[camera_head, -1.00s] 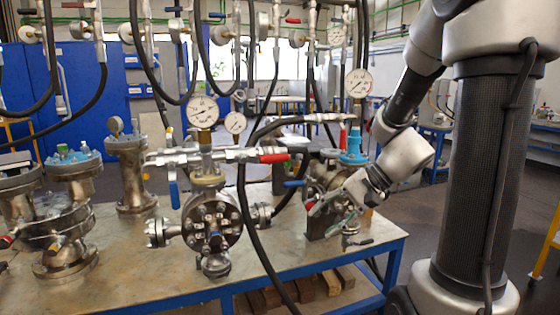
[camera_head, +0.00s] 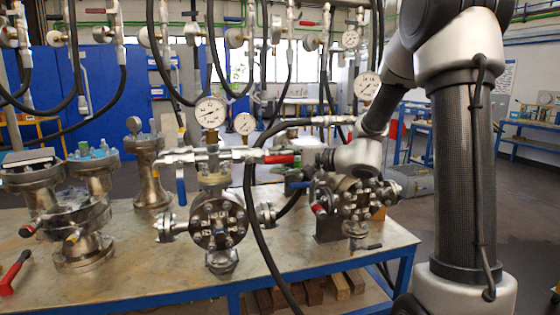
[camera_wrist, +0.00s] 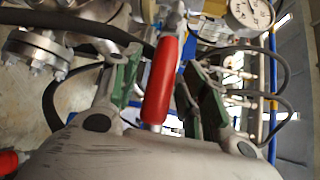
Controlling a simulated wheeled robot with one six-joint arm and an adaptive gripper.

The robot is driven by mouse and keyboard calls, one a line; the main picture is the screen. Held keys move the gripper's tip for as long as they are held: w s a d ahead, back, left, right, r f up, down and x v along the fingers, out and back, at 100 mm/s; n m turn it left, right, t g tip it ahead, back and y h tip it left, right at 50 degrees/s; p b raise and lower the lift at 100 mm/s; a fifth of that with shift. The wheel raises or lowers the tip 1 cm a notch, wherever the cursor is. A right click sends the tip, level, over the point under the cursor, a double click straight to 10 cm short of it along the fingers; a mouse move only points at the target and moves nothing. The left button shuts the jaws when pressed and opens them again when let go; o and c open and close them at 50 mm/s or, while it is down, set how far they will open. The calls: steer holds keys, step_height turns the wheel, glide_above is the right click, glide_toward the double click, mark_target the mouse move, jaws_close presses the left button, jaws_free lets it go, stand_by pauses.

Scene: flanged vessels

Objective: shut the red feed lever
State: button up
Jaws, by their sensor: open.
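A red lever (camera_head: 283,159) sits on the silver valve line above the middle flanged vessel (camera_head: 217,221) in the head view. It lies roughly level there and points right. In the wrist view a red lever (camera_wrist: 162,78), seemingly the same one, stands between my fingers, with a gap on both sides. My gripper (camera_wrist: 160,64) is open around it. In the head view my gripper (camera_head: 318,159) is small and dark, just right of the red lever's end. Contact with the lever is not visible.
A black hose (camera_head: 252,205) hangs in front of the middle vessel beside the lever. A second red handle (camera_head: 318,208) is on the right vessel, below my wrist. Blue handles (camera_head: 181,191) and gauges (camera_head: 210,112) are close by.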

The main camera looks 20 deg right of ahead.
steer(key=shift+w+a, duration=0.1)
steer(key=shift+a, duration=0.1)
jaws_close()
